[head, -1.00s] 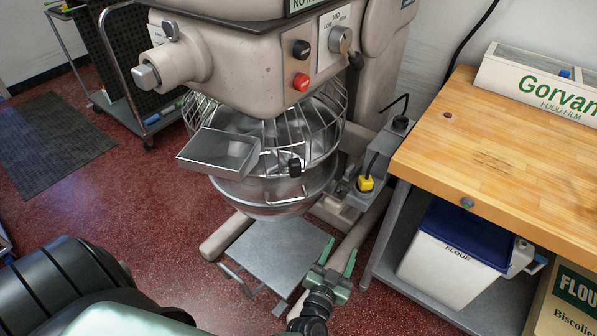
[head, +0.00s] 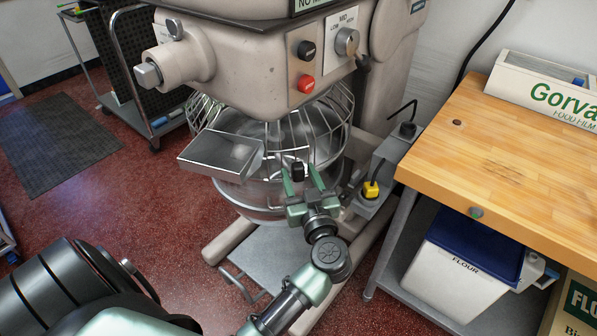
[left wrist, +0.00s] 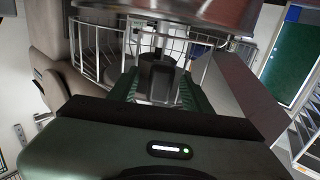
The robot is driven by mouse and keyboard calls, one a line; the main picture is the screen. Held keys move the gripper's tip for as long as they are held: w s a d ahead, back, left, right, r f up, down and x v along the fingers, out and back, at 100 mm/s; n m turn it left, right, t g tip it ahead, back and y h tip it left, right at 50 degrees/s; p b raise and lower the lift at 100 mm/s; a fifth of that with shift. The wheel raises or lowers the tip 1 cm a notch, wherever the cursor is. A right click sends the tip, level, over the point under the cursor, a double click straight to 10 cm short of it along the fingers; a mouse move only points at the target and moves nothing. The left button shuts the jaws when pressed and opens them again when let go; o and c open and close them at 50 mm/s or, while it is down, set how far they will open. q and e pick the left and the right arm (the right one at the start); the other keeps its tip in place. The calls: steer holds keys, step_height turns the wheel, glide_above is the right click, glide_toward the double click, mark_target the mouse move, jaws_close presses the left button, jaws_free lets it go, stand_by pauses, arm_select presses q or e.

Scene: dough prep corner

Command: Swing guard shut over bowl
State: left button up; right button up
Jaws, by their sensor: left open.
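The wire guard (head: 340,112) rings the top of the steel bowl (head: 245,197) under the mixer head. A grey metal chute (head: 215,152) juts from the guard toward the front left. A black knob (head: 298,168) sits at the guard's front. My left gripper (head: 300,176) is open, with its green fingers on either side of the knob. In the left wrist view the knob (left wrist: 158,78) stands between the fingers, and the guard's bars (left wrist: 88,52) show behind it. I cannot tell whether the fingers touch the knob. My right gripper is not in view.
A wooden worktop (head: 500,185) stands to the right, with a flour bin (head: 450,268) on the shelf below. A dark wheeled rack (head: 140,65) stands at the back left. The red floor at left is mostly clear.

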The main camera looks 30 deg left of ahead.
arm_select(q)
steer(key=shift+w+a, duration=0.3)
steer(key=shift+a, duration=0.1)
jaws_close()
steer(key=shift+f, duration=0.1)
stand_by(1.1)
